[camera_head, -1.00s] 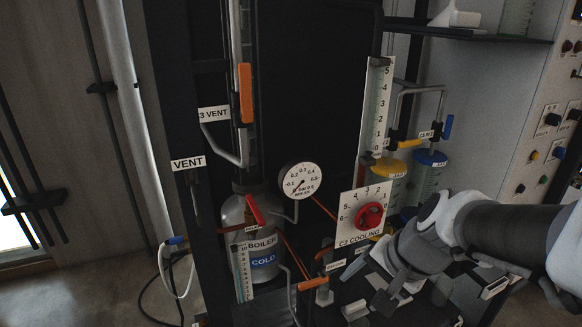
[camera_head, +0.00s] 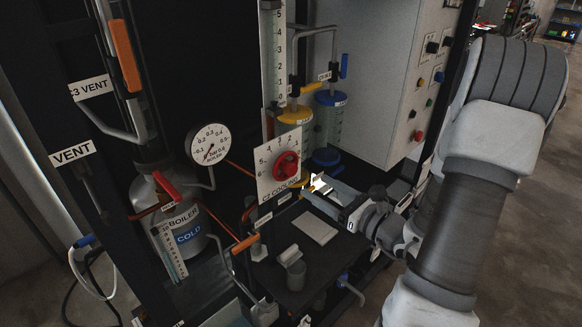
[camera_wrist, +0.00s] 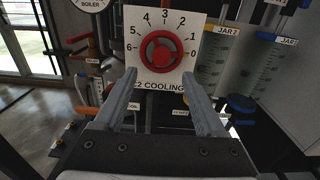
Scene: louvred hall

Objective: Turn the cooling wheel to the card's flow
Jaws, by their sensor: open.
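The red cooling wheel (camera_head: 287,165) is mounted on a white dial plate (camera_head: 265,184) marked C2 COOLING. In the wrist view the wheel (camera_wrist: 161,52) is upright and faces me, with numbers 0 to 6 on the plate (camera_wrist: 200,17) around it. I cannot make out a pointer mark on the wheel. My gripper (camera_head: 318,188) is in front of the plate, to the lower right of the wheel in the head view. In the wrist view its two fingers (camera_wrist: 158,77) are apart, one to each side below the wheel, with nothing between them. No readable flow card shows.
A boiler (camera_head: 180,225) marked COLD and a round gauge (camera_head: 208,146) stand at left. Jars with yellow (camera_head: 294,117) and blue (camera_head: 331,99) lids stand behind. A pale blank-looking plate (camera_head: 314,227) and a grey cup (camera_head: 291,268) are on the dark bench below.

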